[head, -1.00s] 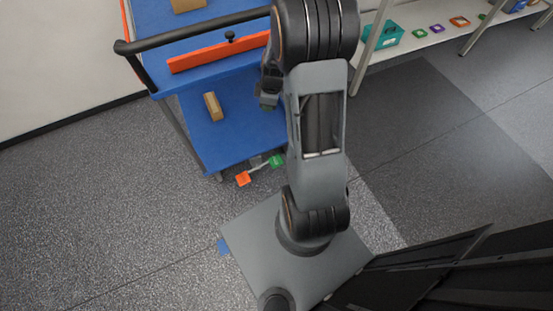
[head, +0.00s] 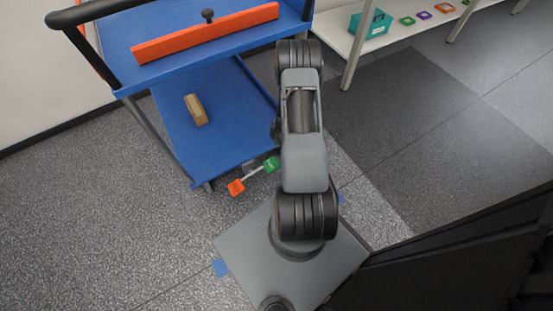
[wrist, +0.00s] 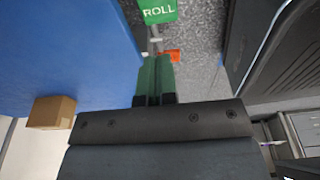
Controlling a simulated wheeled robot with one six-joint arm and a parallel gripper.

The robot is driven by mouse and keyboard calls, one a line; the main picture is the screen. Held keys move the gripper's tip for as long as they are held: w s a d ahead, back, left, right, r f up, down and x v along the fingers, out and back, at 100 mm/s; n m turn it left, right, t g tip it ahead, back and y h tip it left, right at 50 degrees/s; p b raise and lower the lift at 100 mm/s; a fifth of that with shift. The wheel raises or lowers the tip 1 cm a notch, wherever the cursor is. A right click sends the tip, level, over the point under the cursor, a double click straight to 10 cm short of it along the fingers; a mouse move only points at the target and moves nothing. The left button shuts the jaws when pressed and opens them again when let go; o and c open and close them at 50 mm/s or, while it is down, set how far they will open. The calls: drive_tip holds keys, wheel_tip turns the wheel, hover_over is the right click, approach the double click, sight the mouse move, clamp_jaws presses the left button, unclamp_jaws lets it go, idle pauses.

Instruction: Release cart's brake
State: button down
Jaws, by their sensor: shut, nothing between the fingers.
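The blue cart (head: 180,165) stands at the upper left in the head view. Its brake bar sits low at the near edge, with an orange pedal (head: 236,187) at the left end and a green pedal (head: 271,164) at the right end. In the wrist view the green pedal (wrist: 158,10) reads "ROLL" and the orange pedal (wrist: 173,56) lies beyond my fingers. My gripper (wrist: 155,62) is shut and empty, with its green fingertips pointing toward the pedals, apart from the green one in the picture. In the head view my arm hides the gripper.
A cardboard box (head: 196,110) lies on the cart's lower shelf. An orange bar (head: 205,34) with a black knob runs along the upper shelf. A white bench (head: 400,35) with a teal box stands at the back right. Open grey floor lies left of the cart.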

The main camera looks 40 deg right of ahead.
drive_tip(key=shift+f, duration=0.15)
drive_tip(key=b, duration=0.5)
approach(276, 162)
drive_tip(key=f, duration=0.1)
drive_tip(key=a+f, duration=0.1)
drive_tip(key=f, duration=0.1)
drive_tip(key=a+f, duration=0.1)
drive_tip(key=f, duration=0.1)
drive_tip(key=shift+w+f, duration=0.1)
drive_tip(key=shift+d+f, duration=0.3)
drive_tip(key=shift+f, duration=0.65)
drive_tip(key=shift+f+b, duration=0.15)
drive_tip(key=shift+b, duration=0.25)
wheel_tip(276, 162, down, 7)
drive_tip(key=d+b, duration=0.1)
drive_tip(key=b, duration=0.4)
drive_tip(key=shift+d+b, duration=0.4)
